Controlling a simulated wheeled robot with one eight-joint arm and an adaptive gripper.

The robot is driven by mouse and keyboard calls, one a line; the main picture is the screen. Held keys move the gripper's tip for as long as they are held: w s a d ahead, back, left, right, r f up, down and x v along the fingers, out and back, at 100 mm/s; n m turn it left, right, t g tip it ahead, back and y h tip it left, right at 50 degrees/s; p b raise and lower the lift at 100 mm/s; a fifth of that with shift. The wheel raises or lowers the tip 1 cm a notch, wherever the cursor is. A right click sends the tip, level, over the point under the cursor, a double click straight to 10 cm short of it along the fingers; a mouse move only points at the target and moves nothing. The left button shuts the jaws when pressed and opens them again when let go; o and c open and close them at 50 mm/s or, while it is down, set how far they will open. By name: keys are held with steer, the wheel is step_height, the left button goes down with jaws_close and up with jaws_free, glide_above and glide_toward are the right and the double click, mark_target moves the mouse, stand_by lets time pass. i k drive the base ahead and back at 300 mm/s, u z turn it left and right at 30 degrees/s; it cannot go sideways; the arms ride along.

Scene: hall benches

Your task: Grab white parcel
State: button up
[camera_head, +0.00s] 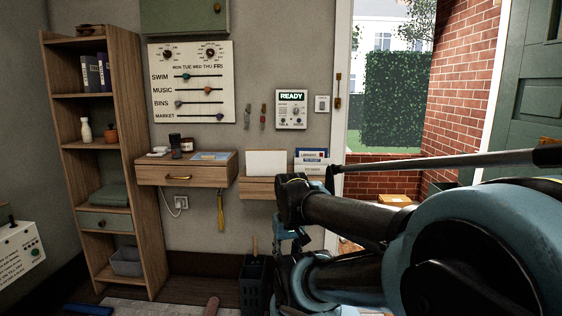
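A plain white rectangular thing (266,163), which may be the white parcel, stands upright on the right wooden wall ledge (256,187), against the wall. I cannot tell how thick it is. My arm fills the lower right of the view and reaches toward the doorway and ledge. What looks like my gripper (284,232) is partly hidden by the arm, below and in front of the ledge and apart from the white thing. Its fingers do not show clearly, and I cannot tell whether it holds anything.
Papers (311,160) stand on the ledge's right end. A wooden drawer shelf (186,174) holds small items. A tall shelf unit (150,190) stands left; a dark basket (252,285) is on the floor. The open doorway shows a brown box (395,200) outside. A green door (520,120) is at right.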

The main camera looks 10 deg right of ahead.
mark_target(260, 163)
steer(key=z, duration=0.45)
steer(key=i, duration=0.85)
steer(key=z, duration=0.55)
